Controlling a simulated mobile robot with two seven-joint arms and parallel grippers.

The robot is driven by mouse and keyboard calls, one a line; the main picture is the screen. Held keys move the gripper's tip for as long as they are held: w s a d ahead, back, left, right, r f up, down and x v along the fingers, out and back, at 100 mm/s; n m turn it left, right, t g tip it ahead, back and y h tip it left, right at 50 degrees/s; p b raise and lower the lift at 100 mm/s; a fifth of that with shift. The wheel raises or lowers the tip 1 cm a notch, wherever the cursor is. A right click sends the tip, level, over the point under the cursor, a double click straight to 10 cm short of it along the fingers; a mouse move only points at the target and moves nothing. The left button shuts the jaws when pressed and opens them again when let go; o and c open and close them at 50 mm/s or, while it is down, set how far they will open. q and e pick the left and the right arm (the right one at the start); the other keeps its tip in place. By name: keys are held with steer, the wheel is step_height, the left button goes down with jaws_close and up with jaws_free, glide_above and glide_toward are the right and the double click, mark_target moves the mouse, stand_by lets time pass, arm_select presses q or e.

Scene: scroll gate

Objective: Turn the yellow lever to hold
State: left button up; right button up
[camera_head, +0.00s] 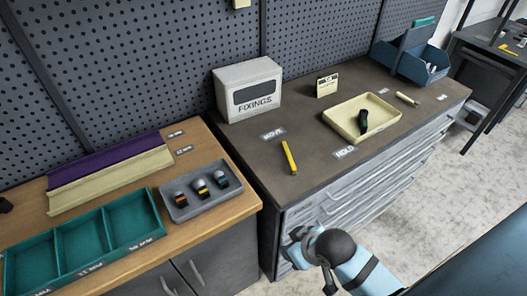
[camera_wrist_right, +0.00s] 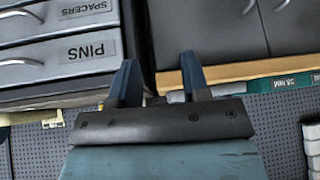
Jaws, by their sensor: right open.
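The yellow lever (camera_head: 289,158) lies on the dark worktop near its left end. Its far end points toward a small label (camera_head: 273,133) that is hard to read. The HOLD label (camera_head: 344,152) is to the right of the lever, beside the cream tray. My right gripper is open and empty in the right wrist view (camera_wrist_right: 158,85), its two blue fingers apart before the cabinet fronts. In the head view my right arm is low in front of the drawers, apart from the lever. My left gripper is not in view.
A FIXINGS box (camera_head: 248,90) stands behind the lever. The cream tray (camera_head: 340,131) holds a dark object. A blue bin (camera_head: 430,66) is at the far right. A wooden bench (camera_head: 218,212) with a grey tray (camera_head: 181,210) adjoins on the left. Worktop around the lever is clear.

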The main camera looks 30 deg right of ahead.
steer(key=w+a+r+g, duration=0.2)
steer(key=w+r+g, duration=0.1)
steer(key=w+r, duration=0.2)
step_height(320, 180, up, 12)
steer(key=m+g+h, duration=0.2)
steer(key=m+g, duration=0.1)
steer(key=m, duration=0.3)
glide_above(288, 151)
step_height(288, 151, down, 14)
steer(key=shift+a+r+p, duration=0.1)
steer(key=shift+p, duration=0.25)
jaws_close()
